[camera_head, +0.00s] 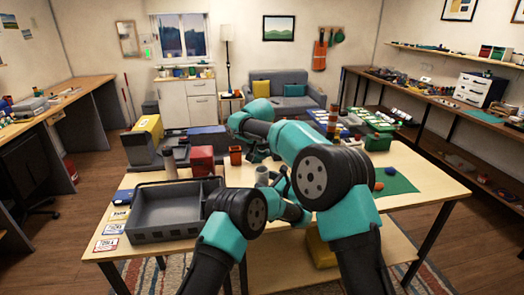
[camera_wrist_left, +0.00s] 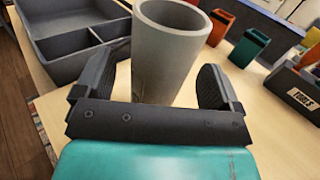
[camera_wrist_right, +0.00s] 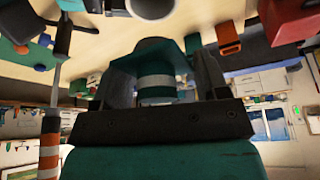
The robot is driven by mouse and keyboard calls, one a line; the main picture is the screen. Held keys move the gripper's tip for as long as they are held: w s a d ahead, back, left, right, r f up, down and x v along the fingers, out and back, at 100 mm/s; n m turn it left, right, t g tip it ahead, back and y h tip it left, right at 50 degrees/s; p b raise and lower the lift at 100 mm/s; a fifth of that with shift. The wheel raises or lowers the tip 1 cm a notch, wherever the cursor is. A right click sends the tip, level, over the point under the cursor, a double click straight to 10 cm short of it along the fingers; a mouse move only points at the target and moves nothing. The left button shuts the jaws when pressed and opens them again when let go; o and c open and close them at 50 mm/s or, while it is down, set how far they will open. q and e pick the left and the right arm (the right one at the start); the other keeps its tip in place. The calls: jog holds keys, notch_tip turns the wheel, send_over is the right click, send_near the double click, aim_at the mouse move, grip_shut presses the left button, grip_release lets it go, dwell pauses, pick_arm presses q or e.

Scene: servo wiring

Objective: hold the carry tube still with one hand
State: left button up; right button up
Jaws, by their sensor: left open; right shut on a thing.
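The carry tube looks like a grey, open-topped hollow cylinder (camera_wrist_left: 165,55) standing upright on the table in the left wrist view. It also shows in the head view (camera_head: 262,175). My left gripper (camera_wrist_left: 156,72) is open, with one finger on each side of the tube; I cannot tell whether either touches it. My right gripper (camera_wrist_right: 157,75) is shut on a green-and-white banded thing (camera_wrist_right: 157,86), seen only in part between its fingers. In the head view my right arm hides most of that gripper.
A dark grey compartment tray (camera_head: 165,222) stands left of the tube. An orange-red bin (camera_wrist_left: 220,27) and a green bin (camera_wrist_left: 249,47) stand behind it. A green mat (camera_head: 395,184) lies at the right of the table. Labelled cards (camera_head: 110,228) lie at the left edge.

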pick_arm(q)
jog(key=v, duration=1)
